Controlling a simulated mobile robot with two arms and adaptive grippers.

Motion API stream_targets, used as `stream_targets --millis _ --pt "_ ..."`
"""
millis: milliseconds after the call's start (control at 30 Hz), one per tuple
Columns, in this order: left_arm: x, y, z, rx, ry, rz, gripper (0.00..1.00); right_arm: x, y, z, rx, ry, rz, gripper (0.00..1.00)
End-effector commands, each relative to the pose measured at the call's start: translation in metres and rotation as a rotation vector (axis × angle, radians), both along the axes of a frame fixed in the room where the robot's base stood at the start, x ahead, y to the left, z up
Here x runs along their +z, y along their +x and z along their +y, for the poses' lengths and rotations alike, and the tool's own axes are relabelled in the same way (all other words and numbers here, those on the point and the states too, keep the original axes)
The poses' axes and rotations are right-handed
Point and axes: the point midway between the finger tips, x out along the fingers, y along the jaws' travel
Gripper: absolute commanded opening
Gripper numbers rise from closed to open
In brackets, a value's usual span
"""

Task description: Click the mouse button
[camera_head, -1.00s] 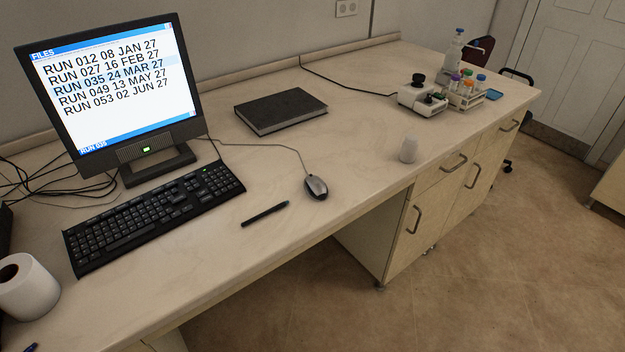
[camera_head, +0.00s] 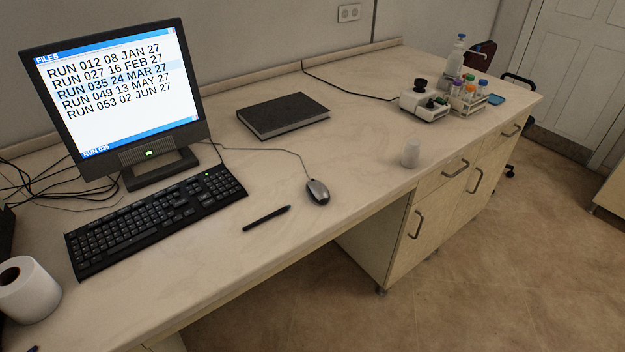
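The computer mouse (camera_head: 318,192) is grey and black and lies on the desk, right of the keyboard, with its cable running back toward the monitor. The monitor (camera_head: 118,98) shows a blue-framed file list of several runs. The row "RUN 035 24 MAR 27" is highlighted, and the bar at the bottom has small text that seems to read RUN 035. Neither of my grippers is in view, and nothing touches the mouse.
A black keyboard (camera_head: 157,217), a pen (camera_head: 266,218) and a dark book (camera_head: 283,116) lie around the mouse. A small white container (camera_head: 411,153) stands to its right. A paper roll (camera_head: 28,290) is at lower left. Bare desk surrounds the mouse.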

Motion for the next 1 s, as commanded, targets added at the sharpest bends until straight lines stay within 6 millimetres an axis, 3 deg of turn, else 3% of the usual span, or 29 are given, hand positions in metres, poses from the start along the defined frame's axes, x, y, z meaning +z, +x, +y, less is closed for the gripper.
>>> stream_targets --millis 300,1000 --pt "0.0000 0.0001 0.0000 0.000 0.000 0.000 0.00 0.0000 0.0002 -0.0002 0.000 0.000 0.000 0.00" --pt "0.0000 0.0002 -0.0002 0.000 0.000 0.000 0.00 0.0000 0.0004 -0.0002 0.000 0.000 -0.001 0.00"
